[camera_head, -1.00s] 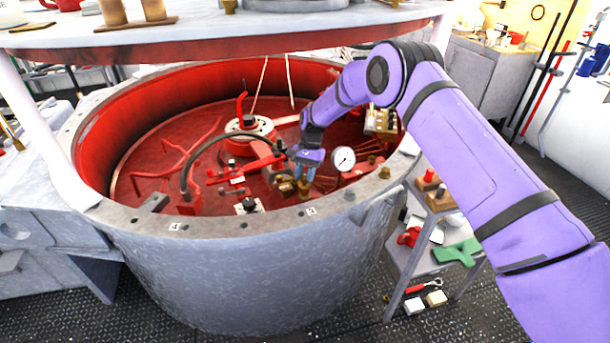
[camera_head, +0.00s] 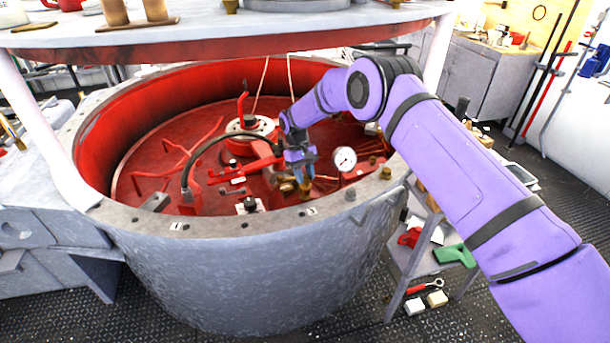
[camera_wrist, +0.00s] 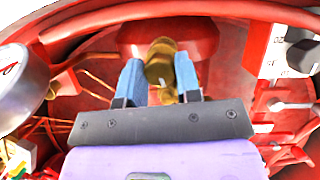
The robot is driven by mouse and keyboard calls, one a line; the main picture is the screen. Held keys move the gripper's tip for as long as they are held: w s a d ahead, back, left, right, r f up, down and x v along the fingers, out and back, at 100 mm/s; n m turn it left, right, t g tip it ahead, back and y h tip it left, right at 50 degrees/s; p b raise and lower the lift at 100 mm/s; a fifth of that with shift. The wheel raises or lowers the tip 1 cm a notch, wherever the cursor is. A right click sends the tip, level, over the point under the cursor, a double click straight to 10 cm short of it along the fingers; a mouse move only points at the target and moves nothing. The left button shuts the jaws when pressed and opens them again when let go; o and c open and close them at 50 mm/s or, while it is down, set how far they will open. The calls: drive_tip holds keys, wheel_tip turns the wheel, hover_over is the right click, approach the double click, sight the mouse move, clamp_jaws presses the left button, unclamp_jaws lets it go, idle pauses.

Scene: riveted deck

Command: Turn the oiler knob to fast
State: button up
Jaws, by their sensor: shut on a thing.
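The brass oiler knob (camera_wrist: 159,62) stands between the two blue fingers in the wrist view, with a brass body below it. My gripper (camera_wrist: 158,74) is shut on this knob. In the head view my gripper (camera_head: 302,172) reaches down inside the red-lined drum, just left of the round gauge. The fingers and wrist hide most of the knob there, and brass fittings (camera_head: 305,188) show just beneath. Any slow or fast marking on the oiler is too small or hidden to read.
A white-faced gauge (camera_head: 345,159) stands close right of my gripper. A black curved hose (camera_head: 205,150) and red levers lie to the left. The grey drum rim (camera_head: 280,217) passes close in front. The round table top (camera_head: 220,30) hangs above the drum's back.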

drive_tip(key=shift+n+t+h, duration=0.4)
drive_tip(key=shift+n, duration=1.2)
drive_tip(key=o, duration=0.9)
drive_tip(key=v, duration=1)
drive_tip(key=shift+r, duration=0.4)
drive_tip(key=shift+a, duration=0.15)
